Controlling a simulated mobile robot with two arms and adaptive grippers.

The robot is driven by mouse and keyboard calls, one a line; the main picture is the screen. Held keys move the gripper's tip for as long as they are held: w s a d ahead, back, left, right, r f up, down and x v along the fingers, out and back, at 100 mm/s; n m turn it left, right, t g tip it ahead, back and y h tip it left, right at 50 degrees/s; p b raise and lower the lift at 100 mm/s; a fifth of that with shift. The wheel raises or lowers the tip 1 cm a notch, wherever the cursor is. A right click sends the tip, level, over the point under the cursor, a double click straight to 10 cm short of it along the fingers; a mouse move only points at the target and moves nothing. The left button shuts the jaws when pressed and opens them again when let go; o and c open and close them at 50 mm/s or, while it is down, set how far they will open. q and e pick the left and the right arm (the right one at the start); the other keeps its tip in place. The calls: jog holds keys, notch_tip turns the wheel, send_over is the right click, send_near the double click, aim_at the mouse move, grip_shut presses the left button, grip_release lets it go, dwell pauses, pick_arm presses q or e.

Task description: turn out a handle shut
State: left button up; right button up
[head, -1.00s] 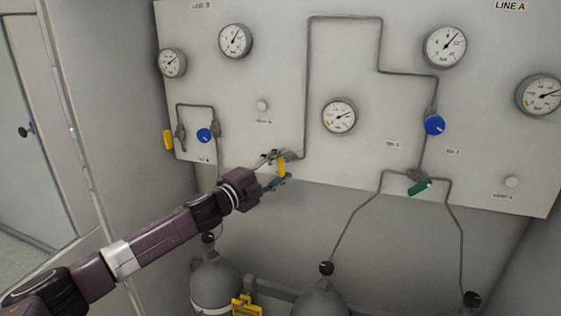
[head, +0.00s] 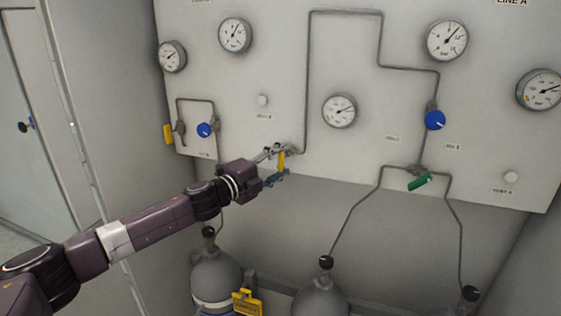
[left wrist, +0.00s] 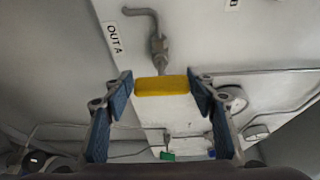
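The out handle is a yellow bar (head: 282,160) on a small valve at the lower edge of the panel. In the left wrist view the yellow handle (left wrist: 162,86) lies crosswise, with an "OUT A" label (left wrist: 114,38) beside its valve. My left gripper (head: 276,168) is at this handle. In the left wrist view its blue-padded fingers (left wrist: 161,93) are spread wide, one at each end of the yellow bar. The gaps look very small, and I cannot tell whether the pads touch it. My right gripper is not in view.
The grey panel (head: 230,100) carries several round gauges, blue knobs (head: 435,120) and thin pipes. A green handle (head: 419,182) sits lower right and another yellow handle (head: 168,134) at the left edge. Grey cylinders (head: 216,275) stand below the panel.

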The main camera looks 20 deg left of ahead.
pick_arm(q)
jog(key=shift+o, duration=1.1)
jog(key=shift+a, duration=0.1)
jog(key=v, duration=1.1)
jog(key=shift+s, duration=0.4)
jog(key=shift+a+r, duration=0.1)
jog(key=shift+r, duration=0.05)
